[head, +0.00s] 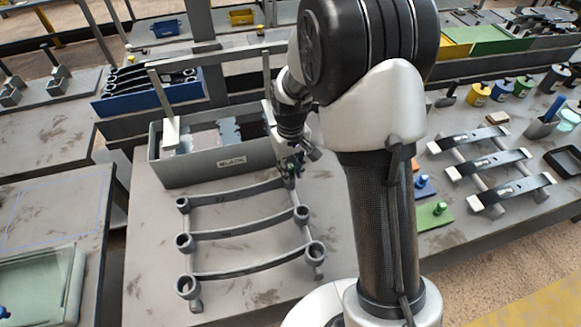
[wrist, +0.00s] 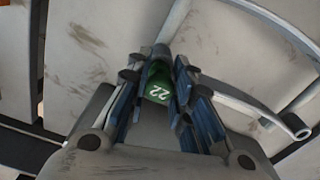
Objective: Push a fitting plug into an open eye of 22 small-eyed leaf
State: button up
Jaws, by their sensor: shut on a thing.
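My gripper (head: 290,166) is at the right end of the farthest leaf of the rack. In the wrist view my gripper (wrist: 158,85) is shut on a green plug (wrist: 158,88) marked 22. The farthest leaf (head: 235,193) is thin, curved and grey, with a faint mark that looks like 22. Its small left eye (head: 183,203) looks open. Its right eye is hidden by my gripper, so I cannot tell whether the plug touches it. The middle leaf (head: 245,231) and nearest leaf (head: 255,268) have larger eyes at their ends.
A grey bin (head: 215,170) labelled BLACK stands just behind the rack. A blue bin (head: 150,99) with dark leaves is farther back. On the right are another leaf rack (head: 490,165), a green plate (head: 434,214) and several coloured pots (head: 500,92).

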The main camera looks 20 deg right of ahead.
jog(key=shift+f, duration=0.4)
jog(key=o, duration=0.9)
jog(key=shift+o, duration=0.2)
jog(key=o, duration=0.4)
jog(key=shift+o, duration=0.2)
jog(key=shift+r, duration=0.15)
jog(key=shift+r+p, duration=2.45)
jog(key=shift+r, duration=0.95)
